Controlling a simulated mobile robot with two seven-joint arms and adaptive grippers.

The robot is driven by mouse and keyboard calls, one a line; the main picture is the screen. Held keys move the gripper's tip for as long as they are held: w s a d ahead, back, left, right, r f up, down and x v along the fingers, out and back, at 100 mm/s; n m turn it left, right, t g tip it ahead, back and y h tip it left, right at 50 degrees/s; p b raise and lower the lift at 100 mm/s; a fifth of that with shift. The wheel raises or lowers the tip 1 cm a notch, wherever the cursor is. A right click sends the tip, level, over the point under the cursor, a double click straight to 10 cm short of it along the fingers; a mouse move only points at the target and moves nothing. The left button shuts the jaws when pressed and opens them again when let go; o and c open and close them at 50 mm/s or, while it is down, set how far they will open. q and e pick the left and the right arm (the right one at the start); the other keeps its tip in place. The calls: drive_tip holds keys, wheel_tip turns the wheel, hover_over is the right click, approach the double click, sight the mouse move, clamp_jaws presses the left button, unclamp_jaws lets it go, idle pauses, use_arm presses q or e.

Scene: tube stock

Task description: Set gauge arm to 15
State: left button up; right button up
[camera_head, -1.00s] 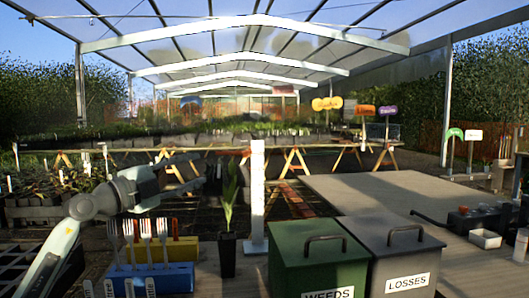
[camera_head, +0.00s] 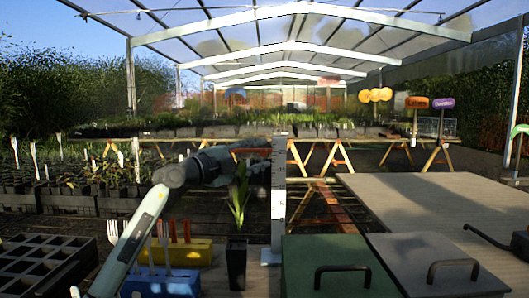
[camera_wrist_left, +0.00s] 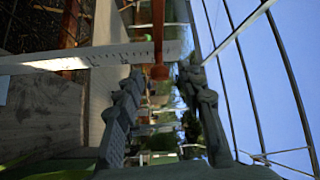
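The gauge post (camera_head: 279,190) stands upright in the middle of the head view, pale with dark scale marks. It lies sideways across the left wrist view (camera_wrist_left: 110,55), its marks too small to read. There a reddish-brown arm (camera_wrist_left: 158,30) crosses the post and ends in an orange-brown knob (camera_wrist_left: 160,72). My left gripper (camera_head: 244,160) is just left of the post's upper part. In the left wrist view its fingers (camera_wrist_left: 160,88) are apart, with the knob ahead, between their tips in the picture. I cannot tell whether they touch it.
A potted plant (camera_head: 238,205) stands below my left gripper, close to the post. A blue holder (camera_head: 165,284) with forks and a yellow box (camera_head: 190,252) are lower left. A green lidded bin (camera_head: 330,262) and a grey one (camera_head: 430,262) stand right of the post.

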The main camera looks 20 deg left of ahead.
use_arm(q)
drive_tip(key=shift+x, duration=1.1)
clamp_jaws()
